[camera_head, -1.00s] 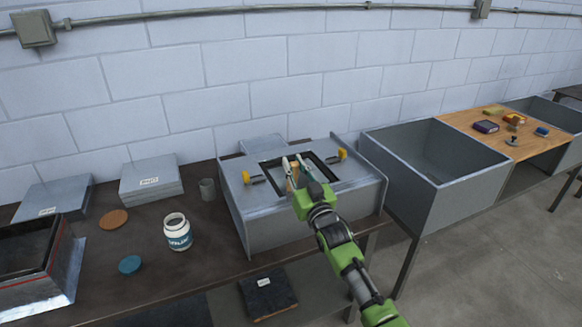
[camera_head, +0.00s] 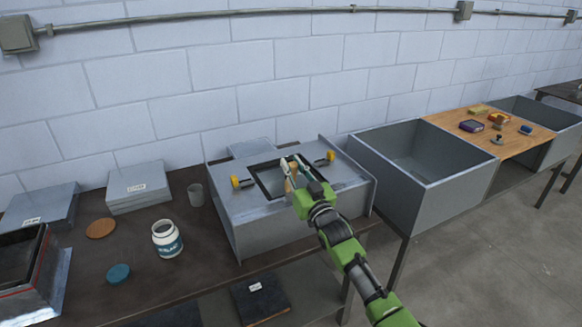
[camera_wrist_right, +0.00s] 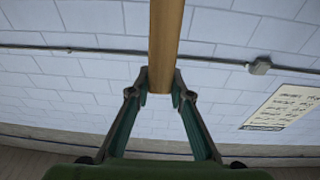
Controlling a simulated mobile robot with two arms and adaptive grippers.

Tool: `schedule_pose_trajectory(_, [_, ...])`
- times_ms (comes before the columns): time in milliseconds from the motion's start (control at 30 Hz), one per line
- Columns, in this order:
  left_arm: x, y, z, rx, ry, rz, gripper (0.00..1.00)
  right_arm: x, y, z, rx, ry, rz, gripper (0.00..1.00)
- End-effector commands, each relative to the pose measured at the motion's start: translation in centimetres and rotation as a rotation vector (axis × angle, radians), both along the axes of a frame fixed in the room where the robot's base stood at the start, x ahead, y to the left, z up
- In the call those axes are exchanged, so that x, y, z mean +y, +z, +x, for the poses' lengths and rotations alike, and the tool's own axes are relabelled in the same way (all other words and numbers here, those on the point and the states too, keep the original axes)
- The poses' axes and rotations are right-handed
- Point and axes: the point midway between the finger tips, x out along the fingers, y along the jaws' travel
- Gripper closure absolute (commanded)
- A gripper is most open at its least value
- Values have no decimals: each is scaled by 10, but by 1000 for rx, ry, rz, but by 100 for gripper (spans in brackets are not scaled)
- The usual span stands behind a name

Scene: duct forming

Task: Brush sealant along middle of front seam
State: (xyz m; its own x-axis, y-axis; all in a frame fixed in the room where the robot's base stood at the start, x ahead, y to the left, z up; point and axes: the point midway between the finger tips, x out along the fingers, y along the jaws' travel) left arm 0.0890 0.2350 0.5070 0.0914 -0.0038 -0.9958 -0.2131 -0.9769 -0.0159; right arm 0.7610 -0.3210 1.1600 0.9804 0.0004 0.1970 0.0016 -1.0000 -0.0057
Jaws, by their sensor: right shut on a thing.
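The grey sheet-metal duct piece (camera_head: 347,197) stands on the bench, with a dark-rimmed rectangular opening in its top and a yellow-knobbed clamp (camera_head: 331,156) on either side. My right gripper (camera_head: 293,172) is over the opening, shut on the wooden handle of the brush. The handle (camera_wrist_right: 166,38) runs upward from between the fingertips (camera_wrist_right: 160,84) in the right wrist view. The brush's bristles cannot be made out, nor whether they touch the seam. The open white sealant jar (camera_head: 167,240) stands to the left on the bench. My left gripper is out of view.
A blue lid (camera_head: 119,273), a brown disc (camera_head: 101,228) and a grey cup (camera_head: 195,194) lie or stand left of the duct. Open grey bins (camera_head: 465,195) and a wooden board (camera_head: 505,145) are on the right.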

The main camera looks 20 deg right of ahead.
Motion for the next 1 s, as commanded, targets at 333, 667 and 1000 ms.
schedule_pose_trajectory(333, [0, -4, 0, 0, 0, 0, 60, -17, -1, 1, 0, -2, -3, 100])
schedule_pose_trajectory(667, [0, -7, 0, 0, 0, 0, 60, -31, 0, 1, 1, 0, 1, 100])
schedule_pose_trajectory(1000, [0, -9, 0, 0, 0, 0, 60, -34, 0, 1, 0, 0, -1, 100])
